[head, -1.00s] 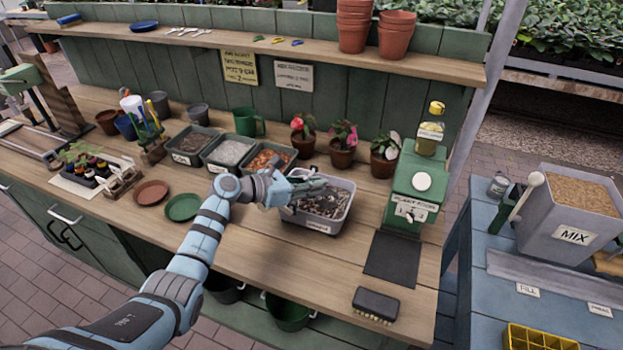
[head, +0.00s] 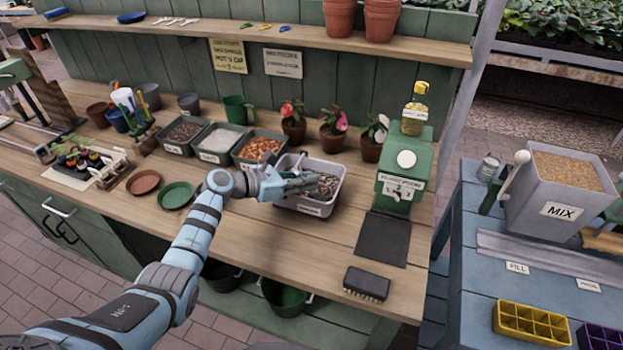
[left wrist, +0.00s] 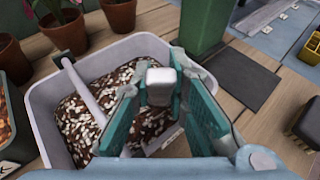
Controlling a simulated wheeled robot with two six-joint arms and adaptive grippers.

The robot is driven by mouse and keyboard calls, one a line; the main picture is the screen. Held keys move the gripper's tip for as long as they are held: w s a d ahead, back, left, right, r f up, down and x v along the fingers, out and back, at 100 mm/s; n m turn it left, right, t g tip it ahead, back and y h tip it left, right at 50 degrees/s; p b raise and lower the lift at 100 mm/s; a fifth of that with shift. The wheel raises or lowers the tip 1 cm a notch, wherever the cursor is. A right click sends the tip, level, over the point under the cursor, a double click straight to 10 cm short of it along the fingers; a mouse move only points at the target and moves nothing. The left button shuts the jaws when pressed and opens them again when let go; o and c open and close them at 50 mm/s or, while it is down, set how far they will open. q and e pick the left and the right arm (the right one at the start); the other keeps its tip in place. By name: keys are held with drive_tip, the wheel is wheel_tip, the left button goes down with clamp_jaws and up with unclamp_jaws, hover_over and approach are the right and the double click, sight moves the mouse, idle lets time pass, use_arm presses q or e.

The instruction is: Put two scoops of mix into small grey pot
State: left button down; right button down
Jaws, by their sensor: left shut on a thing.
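A grey tub (head: 336,203) of brown and white speckled mix (head: 327,187) stands on the wooden bench; its mix (left wrist: 75,130) also shows in the left wrist view. My left gripper (head: 308,182) is over the tub. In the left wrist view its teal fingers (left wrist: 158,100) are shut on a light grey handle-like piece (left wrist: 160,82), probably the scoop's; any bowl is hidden. A light grey rod (left wrist: 84,88) slants across the tub behind the fingers. A small dark grey pot (head: 188,104) stands at the back of the bench. My right gripper is not in view.
Bins of dark material (head: 184,134), pale grains (head: 215,143) and orange chips (head: 259,149) stand left of the tub. Potted flowers (head: 332,143) are behind it, a green dispenser (head: 404,178) right. A bin labelled MIX (head: 560,212) stands on the blue table.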

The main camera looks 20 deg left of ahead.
use_arm(q)
drive_tip(key=shift+t+h, duration=0.5)
drive_tip(key=shift+t, duration=0.1)
drive_tip(key=r+p, duration=0.2)
drive_tip(key=r, duration=0.1)
drive_tip(key=r+p, duration=0.3)
drive_tip(key=r, duration=0.1)
drive_tip(key=s+r+p, duration=0.1)
drive_tip(key=r+p, duration=0.1)
drive_tip(key=r, duration=0.1)
drive_tip(key=shift+a+r+p, duration=0.2)
drive_tip(key=shift+a+p, duration=0.05)
drive_tip(key=shift+p, duration=0.05)
drive_tip(key=shift+w+a, duration=0.15)
drive_tip(key=shift+a, duration=0.15)
drive_tip(key=shift+d, duration=0.15)
